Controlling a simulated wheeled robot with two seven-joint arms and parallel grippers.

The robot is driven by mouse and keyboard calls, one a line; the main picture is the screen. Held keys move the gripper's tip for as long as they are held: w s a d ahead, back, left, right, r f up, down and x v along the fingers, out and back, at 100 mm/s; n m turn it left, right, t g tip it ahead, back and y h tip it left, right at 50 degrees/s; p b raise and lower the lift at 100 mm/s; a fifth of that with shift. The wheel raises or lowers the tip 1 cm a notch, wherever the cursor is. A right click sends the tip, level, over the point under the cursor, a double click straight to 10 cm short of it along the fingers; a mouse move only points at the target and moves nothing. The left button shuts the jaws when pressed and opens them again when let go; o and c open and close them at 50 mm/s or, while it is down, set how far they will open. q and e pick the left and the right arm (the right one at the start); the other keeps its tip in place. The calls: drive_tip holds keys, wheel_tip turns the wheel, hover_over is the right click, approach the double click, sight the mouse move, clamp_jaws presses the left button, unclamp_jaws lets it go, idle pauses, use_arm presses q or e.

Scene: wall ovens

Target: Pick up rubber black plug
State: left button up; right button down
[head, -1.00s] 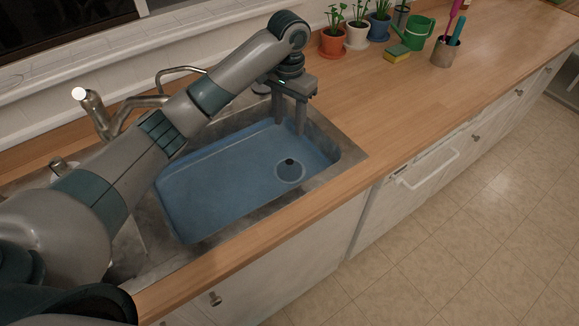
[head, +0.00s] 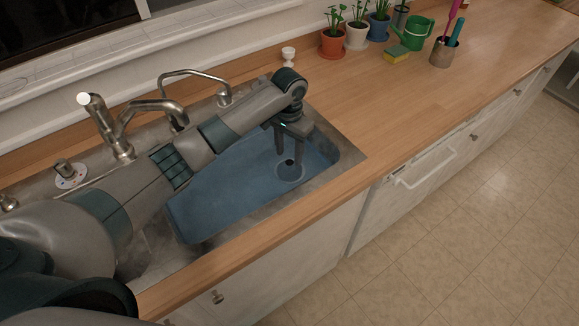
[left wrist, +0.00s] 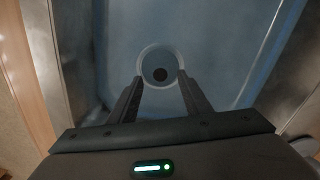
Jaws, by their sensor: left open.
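The black plug (head: 289,162) is a small dark round piece at the drain ring (head: 289,179) in the blue sink basin (head: 225,190). In the left wrist view the plug (left wrist: 160,74) shows as a dark disc inside the pale drain ring (left wrist: 160,50). My left gripper (head: 289,158) points down into the basin with its fingers apart, one on each side of the plug in the picture. The open fingers also show in the left wrist view (left wrist: 161,80), with nothing held between them. The remaining height above the plug is hard to tell. My right gripper is not seen.
The metal faucet (head: 120,140) and a thin curved tap (head: 190,75) stand behind the sink. The metal sink rim (head: 345,155) borders the basin. Counter between is clear.

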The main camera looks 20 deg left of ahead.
sight(289, 162)
use_arm(q)
drive_tip(key=shift+f, duration=0.1)
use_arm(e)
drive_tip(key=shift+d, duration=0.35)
use_arm(q)
drive_tip(key=shift+f+p, duration=0.4)
wheel_tip(289, 162, down, 3)
drive_tip(key=shift+f+p, duration=0.1)
drive_tip(key=shift+p, duration=0.6)
drive_tip(key=shift+f, duration=0.6)
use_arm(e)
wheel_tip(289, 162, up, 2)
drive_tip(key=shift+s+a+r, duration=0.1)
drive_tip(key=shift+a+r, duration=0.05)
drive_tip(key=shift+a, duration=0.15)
use_arm(q)
clamp_jaws()
